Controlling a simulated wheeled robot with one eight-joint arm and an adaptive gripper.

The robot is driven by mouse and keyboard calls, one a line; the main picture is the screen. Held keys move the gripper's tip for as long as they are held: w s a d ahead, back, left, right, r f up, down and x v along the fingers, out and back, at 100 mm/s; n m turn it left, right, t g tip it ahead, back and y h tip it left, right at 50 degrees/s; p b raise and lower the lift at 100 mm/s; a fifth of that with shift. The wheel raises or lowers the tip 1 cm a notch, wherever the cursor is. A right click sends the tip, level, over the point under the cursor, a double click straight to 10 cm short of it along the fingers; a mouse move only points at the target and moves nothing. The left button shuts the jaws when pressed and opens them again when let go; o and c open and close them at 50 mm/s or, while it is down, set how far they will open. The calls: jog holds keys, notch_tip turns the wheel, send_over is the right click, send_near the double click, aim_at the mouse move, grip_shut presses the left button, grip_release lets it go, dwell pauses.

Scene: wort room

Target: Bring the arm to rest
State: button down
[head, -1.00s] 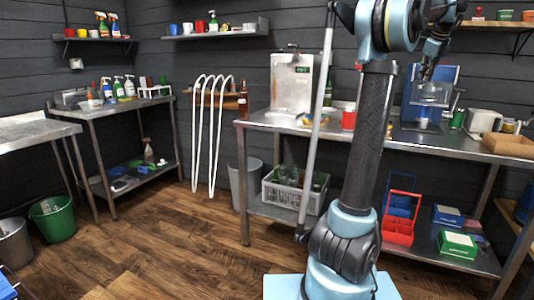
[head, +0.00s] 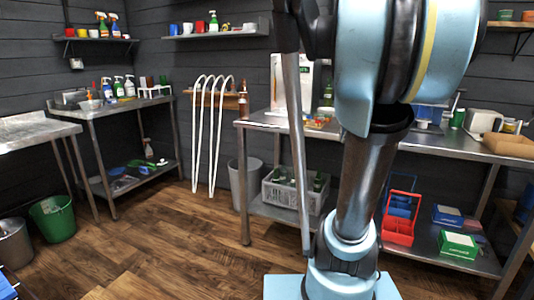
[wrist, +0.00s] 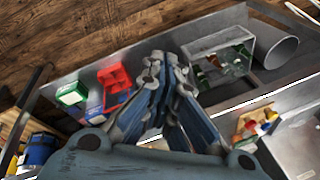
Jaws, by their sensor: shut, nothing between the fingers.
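My gripper (wrist: 166,66) is in the wrist view, with its fingers together and nothing between them. It points down from above the steel workbench, whose bare edge shows in the head view (head: 262,121). The gripper is not visible in the head view, where my large blue arm links fill the upper middle and right. They hide the middle of the workbench and part of the machines on it.
On the workbench's lower shelf are a grey crate (head: 290,193) with bottles, a red carrier (head: 398,231) and a green box (head: 458,244). A grey bin (head: 244,186) stands at its left end. The wooden floor at left centre is clear.

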jog(key=s+a+f+n, duration=0.4)
jog(key=s+f+n, duration=0.2)
jog(key=s+f, duration=0.3)
jog(key=s+a+f+n+g, duration=0.1)
jog(key=s+a+f+n, duration=0.4)
jog(key=s+f, duration=0.4)
notch_tip(320, 180, down, 4)
jog(key=shift+s+f+n, duration=0.1)
jog(key=shift+s+n, duration=0.1)
jog(key=shift+n, duration=0.2)
jog(key=shift+w, duration=0.1)
jog(key=shift+w+f, duration=0.15)
jog(key=shift+w, duration=0.2)
jog(key=c, duration=2.4)
grip_release()
